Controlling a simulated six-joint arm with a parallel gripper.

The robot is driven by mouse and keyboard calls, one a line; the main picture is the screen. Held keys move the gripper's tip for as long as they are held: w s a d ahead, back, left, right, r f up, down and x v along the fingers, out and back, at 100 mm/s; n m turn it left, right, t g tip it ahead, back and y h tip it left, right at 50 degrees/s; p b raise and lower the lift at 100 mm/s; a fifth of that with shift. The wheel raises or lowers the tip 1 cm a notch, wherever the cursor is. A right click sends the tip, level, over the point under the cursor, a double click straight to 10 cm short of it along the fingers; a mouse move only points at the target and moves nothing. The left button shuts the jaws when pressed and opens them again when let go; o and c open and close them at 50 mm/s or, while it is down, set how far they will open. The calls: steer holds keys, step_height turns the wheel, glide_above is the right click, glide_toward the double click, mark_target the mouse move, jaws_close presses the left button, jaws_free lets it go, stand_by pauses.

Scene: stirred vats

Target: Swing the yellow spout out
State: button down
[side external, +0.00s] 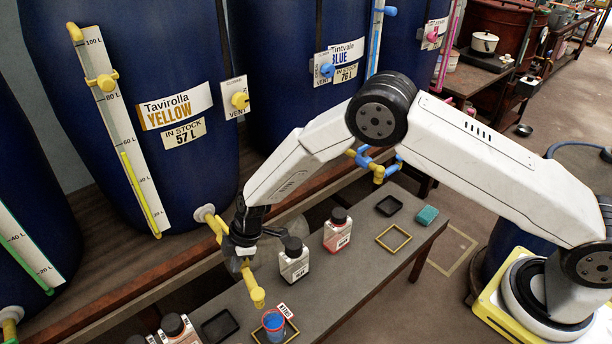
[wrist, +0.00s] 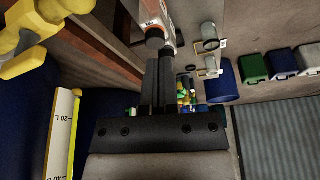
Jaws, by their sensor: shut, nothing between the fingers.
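The yellow spout (side external: 251,284) comes from the tap (side external: 212,222) low on the blue vat labelled Tavirolla YELLOW (side external: 110,140). Its outer end points out over the bench, close above a blue cup (side external: 273,322). My gripper (side external: 243,250) is beside the spout and hides its middle part; I cannot tell whether they touch. In the wrist view my gripper's dark fingers (wrist: 158,85) are together with nothing between them. A yellow tap part (wrist: 35,38) shows at the upper left there, apart from the fingers.
A black-capped white bottle (side external: 294,262) and a red-labelled bottle (side external: 337,230) stand on the bench right of my gripper. A black tray (side external: 220,327) lies left of the cup.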

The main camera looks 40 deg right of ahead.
mark_target(251, 288)
steer(key=shift+f, duration=0.15)
step_height(251, 288, down, 10)
steer(key=shift+d, duration=0.25)
stand_by(1.1)
steer(key=shift+s+d+n+g, duration=0.3)
steer(key=shift+d+n, duration=0.2)
steer(key=shift+n, duration=0.1)
steer(key=shift+s+d, duration=0.15)
steer(key=shift+d, duration=0.35)
steer(key=shift+a, duration=0.1)
